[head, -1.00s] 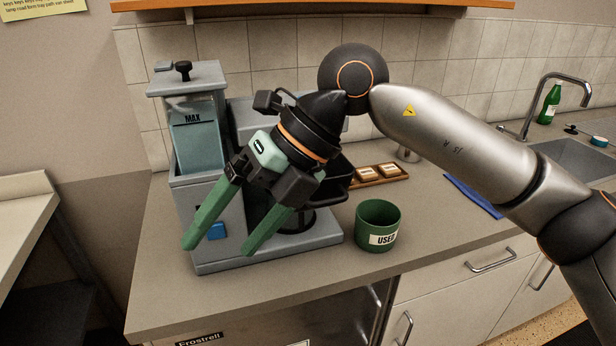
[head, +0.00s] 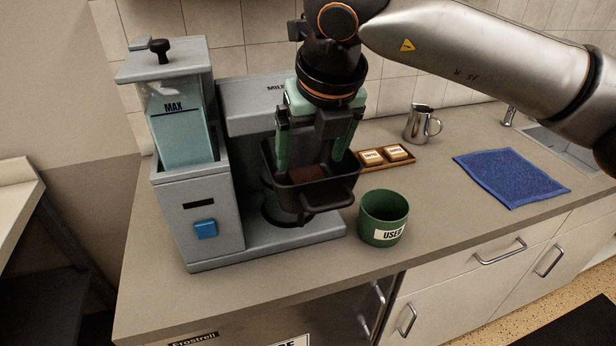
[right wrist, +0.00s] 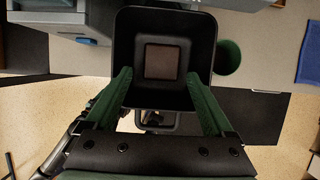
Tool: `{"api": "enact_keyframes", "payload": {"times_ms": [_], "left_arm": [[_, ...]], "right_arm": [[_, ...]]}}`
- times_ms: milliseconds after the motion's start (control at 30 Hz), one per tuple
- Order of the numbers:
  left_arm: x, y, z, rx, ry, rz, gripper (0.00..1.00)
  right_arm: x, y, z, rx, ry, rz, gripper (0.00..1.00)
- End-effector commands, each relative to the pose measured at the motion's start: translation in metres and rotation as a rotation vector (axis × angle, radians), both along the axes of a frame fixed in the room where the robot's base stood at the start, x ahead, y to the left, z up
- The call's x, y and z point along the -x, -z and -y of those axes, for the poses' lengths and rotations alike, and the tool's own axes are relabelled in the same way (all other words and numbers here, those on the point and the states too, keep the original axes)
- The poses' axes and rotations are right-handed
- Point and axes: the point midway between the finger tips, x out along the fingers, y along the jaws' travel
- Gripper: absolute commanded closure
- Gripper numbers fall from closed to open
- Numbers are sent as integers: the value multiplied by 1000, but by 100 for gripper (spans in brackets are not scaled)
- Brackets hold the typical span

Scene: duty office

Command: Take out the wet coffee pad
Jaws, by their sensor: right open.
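The coffee pad, a dark brown square, lies flat in the black pad drawer (head: 287,197) of the grey coffee machine (head: 190,232). The pad (head: 308,173) shows small between the fingers in the head view and plainly in the right wrist view (right wrist: 161,61). My right gripper (head: 311,163) points down over the drawer, open and empty, one green finger on each side of the pad. In the right wrist view the fingertips (right wrist: 160,76) overlap the drawer's inside, apart from the pad. A green cup marked USED (head: 384,218) stands right of the machine. My left gripper is not in view.
A wooden tray (head: 404,160) with two labelled pieces and a steel jug (head: 420,124) stand behind the cup. A blue cloth (head: 510,177) lies to the right, near the sink. The machine's water tank (head: 182,125) rises on the left. The counter front is clear.

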Motion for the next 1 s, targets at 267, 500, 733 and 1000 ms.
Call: {"api": "enact_keyframes", "payload": {"times_ms": [267,500,733,1000], "left_arm": [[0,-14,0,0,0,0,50],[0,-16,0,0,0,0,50],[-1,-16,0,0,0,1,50],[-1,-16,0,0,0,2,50]], "right_arm": [[-13,29,0,1,0,-4,12],[-21,50,-3,-1,0,-1,12],[-21,50,-3,-1,0,0,16],[-21,50,-3,-1,0,0,46]]}}
